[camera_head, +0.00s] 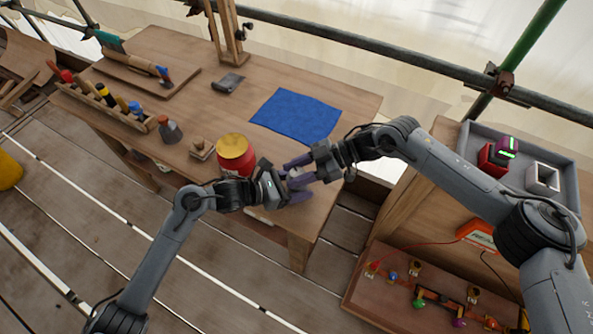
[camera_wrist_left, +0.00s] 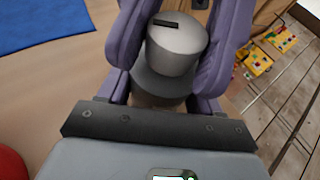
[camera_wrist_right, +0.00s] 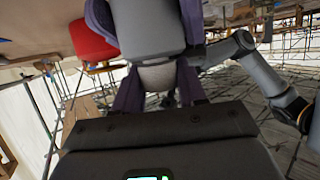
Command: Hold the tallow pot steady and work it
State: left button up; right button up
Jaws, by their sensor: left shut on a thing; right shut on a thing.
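A grey, rounded metal piece with a dark slot in its top, which I take to be the tallow pot (camera_wrist_left: 176,48), sits between purple fingers in the left wrist view. In the right wrist view a grey cylinder (camera_wrist_right: 148,30) fills the space between the fingers. My left gripper (camera_head: 296,188) and my right gripper (camera_head: 294,168) meet face to face over the table's right end, both shut on this pot. In the head view the fingers mostly hide it. I cannot tell how far above the table it is.
A red jar with a yellow top (camera_head: 236,152) stands just left of the grippers. A blue cloth (camera_head: 297,115) lies behind them. A tool rack (camera_head: 108,108) and a grey flask (camera_head: 170,130) are further left. A grey tray (camera_head: 560,150) and a board with wires (camera_head: 400,300) are at right.

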aim_at(297, 172)
jog(key=shift+c, duration=0.2)
jog(key=shift+a+f+n+g+h, duration=0.15)
jog(key=shift+n+g+h, duration=0.35)
jog(key=shift+n+g, duration=0.55)
jog(key=shift+f+n+g+h, duration=0.1)
jog(key=shift+n+g+h, duration=0.4)
jog(key=shift+n+g, duration=0.55)
jog(key=shift+n+g+h, duration=0.6)
jog(key=shift+n+g, duration=0.2)
jog(key=shift+g, duration=0.2)
jog(key=shift+r+n+h, duration=0.15)
jog(key=shift+n+h, duration=0.15)
jog(key=o, duration=1)
jog(key=shift+r, duration=0.1)
jog(key=shift+r, duration=5)
